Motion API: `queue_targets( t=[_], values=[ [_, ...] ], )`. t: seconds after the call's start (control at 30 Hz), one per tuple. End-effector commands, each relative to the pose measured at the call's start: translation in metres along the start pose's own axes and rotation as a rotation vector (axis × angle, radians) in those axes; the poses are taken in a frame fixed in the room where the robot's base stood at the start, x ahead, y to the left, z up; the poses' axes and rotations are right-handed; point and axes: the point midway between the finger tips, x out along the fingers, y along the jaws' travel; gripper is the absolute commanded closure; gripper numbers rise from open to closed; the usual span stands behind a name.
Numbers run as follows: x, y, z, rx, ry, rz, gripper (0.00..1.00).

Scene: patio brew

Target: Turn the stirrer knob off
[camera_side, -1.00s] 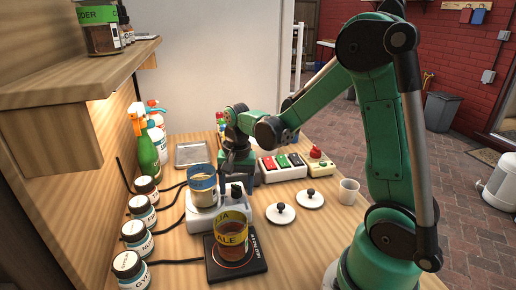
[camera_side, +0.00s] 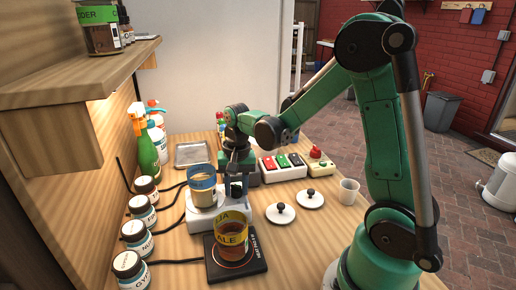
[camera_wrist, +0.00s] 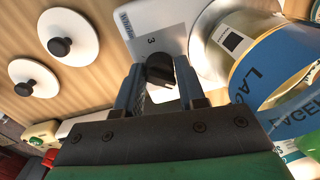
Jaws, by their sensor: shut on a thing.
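The stirrer is a white box (camera_side: 205,222) with a beaker with a blue LAGER band (camera_side: 202,183) standing on it. Its black knob (camera_wrist: 158,70) shows in the wrist view on the light top panel, below a printed "3". My gripper (camera_wrist: 158,82) has one finger on each side of the knob and is shut on it. In the side view my gripper (camera_side: 236,188) points down at the right side of the stirrer, and its fingers hide the knob there. The pointer's exact setting is hard to read.
A beaker with a yellow ALE band (camera_side: 233,235) stands on a black hot plate (camera_side: 252,274) in front. Two white lids with black knobs (camera_side: 280,213) and a white cup (camera_side: 348,191) are to the right. Several labelled jars (camera_side: 144,217) line the left. A button box (camera_side: 283,172) stands behind.

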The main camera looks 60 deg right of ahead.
Motion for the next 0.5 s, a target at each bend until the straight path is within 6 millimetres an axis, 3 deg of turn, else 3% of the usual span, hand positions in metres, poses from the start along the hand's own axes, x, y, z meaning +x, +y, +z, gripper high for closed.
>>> queue_targets(
  t=[0.5],
  values=[
    [-0.0003, 0.0021, -0.0006, -0.317, -0.018, 0.005, 1.0]
  ],
)
